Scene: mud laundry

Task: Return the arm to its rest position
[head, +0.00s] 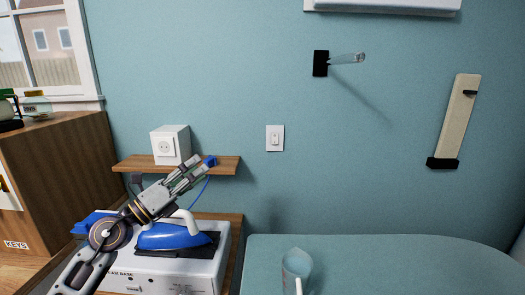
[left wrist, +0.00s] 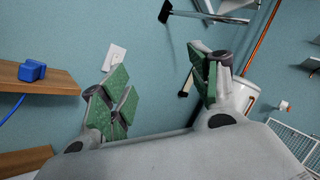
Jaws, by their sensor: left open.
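My left gripper (head: 194,169) reaches up from the lower left in the head view, in front of the wooden shelf. In the left wrist view my left gripper (left wrist: 158,90) has its green-padded fingers spread, with nothing between them. My left arm crosses in front of the white box with the iron. My right gripper is in neither view.
A blue plug (head: 210,161) with a blue cord sits at the shelf's (head: 225,166) right end, close beside the gripper in the head view. A white socket box (head: 170,146) stands on the shelf. Below, a blue iron (head: 165,238) rests on a white box (head: 205,268).

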